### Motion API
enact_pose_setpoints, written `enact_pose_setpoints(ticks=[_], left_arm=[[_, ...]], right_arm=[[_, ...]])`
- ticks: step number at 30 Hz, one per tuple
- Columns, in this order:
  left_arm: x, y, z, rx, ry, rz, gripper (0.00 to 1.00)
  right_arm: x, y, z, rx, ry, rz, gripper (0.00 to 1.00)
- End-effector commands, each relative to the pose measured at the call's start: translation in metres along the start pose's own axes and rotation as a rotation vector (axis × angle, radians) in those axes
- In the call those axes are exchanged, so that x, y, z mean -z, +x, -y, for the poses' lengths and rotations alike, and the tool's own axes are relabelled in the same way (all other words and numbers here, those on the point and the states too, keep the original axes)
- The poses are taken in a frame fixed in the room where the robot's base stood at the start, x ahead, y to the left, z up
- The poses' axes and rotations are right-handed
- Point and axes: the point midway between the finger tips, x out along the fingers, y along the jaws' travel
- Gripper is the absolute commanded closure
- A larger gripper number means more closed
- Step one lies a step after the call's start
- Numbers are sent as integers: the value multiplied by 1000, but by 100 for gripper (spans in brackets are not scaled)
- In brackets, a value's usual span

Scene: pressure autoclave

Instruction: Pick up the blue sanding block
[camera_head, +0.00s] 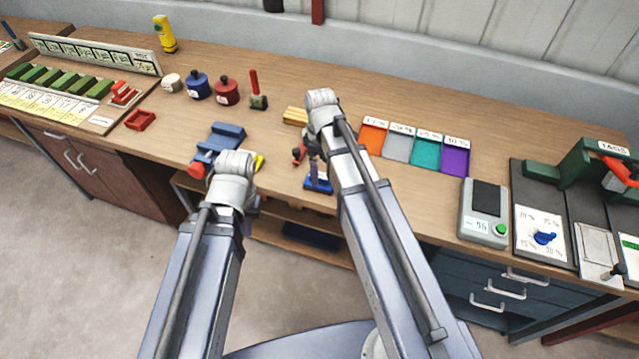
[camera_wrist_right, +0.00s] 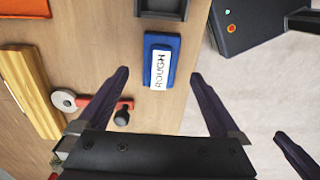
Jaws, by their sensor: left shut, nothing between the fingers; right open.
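The blue sanding block (camera_head: 318,184) lies near the front edge of the bench, partly behind my right arm in the head view. In the right wrist view the block (camera_wrist_right: 152,38) lies flat with a white label reading ROUGH. My right gripper (camera_wrist_right: 159,78) is open above the bench, its fingertips pointing toward the block, one on either side of its near end; no grip on it shows. My left gripper (camera_head: 250,206) is near the bench's front edge, left of the block, mostly hidden by its own wrist; it is shut and empty.
A red-handled tool with a grey wheel (camera_wrist_right: 95,103) and a wooden block (camera_wrist_right: 30,90) lie beside the sanding block. The bench edge drops off close by.

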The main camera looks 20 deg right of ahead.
Motion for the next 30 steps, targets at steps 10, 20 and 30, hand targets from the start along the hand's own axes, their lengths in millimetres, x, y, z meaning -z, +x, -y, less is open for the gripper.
enact_pose_setpoints(ticks=[10, 20, 30], left_arm=[[2, 31, -3, 0, 0, 0, 100], [3, 52, -5, 0, 0, 0, 100], [3, 50, -5, 0, 0, 0, 100]], right_arm=[[1, 31, 0, 0, 0, 0, 0], [2, 52, 0, 0, 0, 0, 0], [2, 51, 0, 0, 0, 0, 20]])
